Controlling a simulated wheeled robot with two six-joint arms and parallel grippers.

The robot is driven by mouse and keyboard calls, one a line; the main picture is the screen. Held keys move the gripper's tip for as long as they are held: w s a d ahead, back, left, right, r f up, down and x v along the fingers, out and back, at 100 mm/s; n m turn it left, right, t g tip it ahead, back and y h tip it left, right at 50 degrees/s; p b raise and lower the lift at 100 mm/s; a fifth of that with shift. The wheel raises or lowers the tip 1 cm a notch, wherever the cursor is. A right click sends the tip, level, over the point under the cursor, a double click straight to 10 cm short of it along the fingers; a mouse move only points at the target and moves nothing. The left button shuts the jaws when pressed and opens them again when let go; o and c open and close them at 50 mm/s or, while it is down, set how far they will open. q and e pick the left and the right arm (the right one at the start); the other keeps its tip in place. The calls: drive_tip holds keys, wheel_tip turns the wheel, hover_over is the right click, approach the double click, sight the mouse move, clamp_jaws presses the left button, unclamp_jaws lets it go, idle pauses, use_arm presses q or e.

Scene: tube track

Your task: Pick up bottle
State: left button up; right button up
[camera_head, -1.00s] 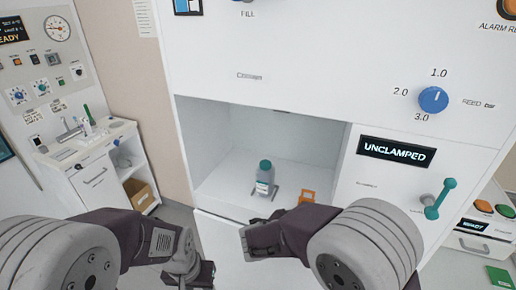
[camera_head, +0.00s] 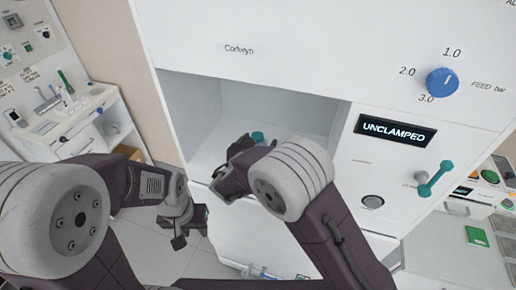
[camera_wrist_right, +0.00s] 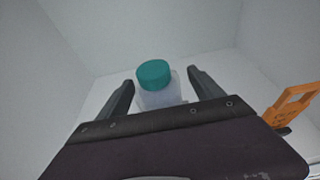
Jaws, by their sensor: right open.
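The bottle has a teal cap and a pale translucent body. In the head view only its cap (camera_head: 257,136) shows, above my right arm. In the right wrist view the bottle (camera_wrist_right: 157,85) stands upright inside the white recess. My right gripper (camera_wrist_right: 160,82) is open, with one dark finger on each side of the bottle and a gap visible on both sides. Its fingers are mostly hidden in the head view. My left gripper (camera_head: 182,238) hangs low at the left, outside the recess, and its jaw state is unclear.
The recess (camera_head: 195,110) has white walls around the bottle. An orange bracket (camera_wrist_right: 292,105) stands at its right. Right of the opening are the UNCLAMPED display (camera_head: 395,130), a teal lever (camera_head: 436,179) and a blue knob (camera_head: 442,82). A sink counter (camera_head: 65,120) is at the left.

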drive_tip(key=shift+x, duration=1.1)
drive_tip(key=shift+w, duration=0.15)
clamp_jaws()
wheel_tip(320, 180, up, 10)
drive_tip(key=shift+b, duration=0.35)
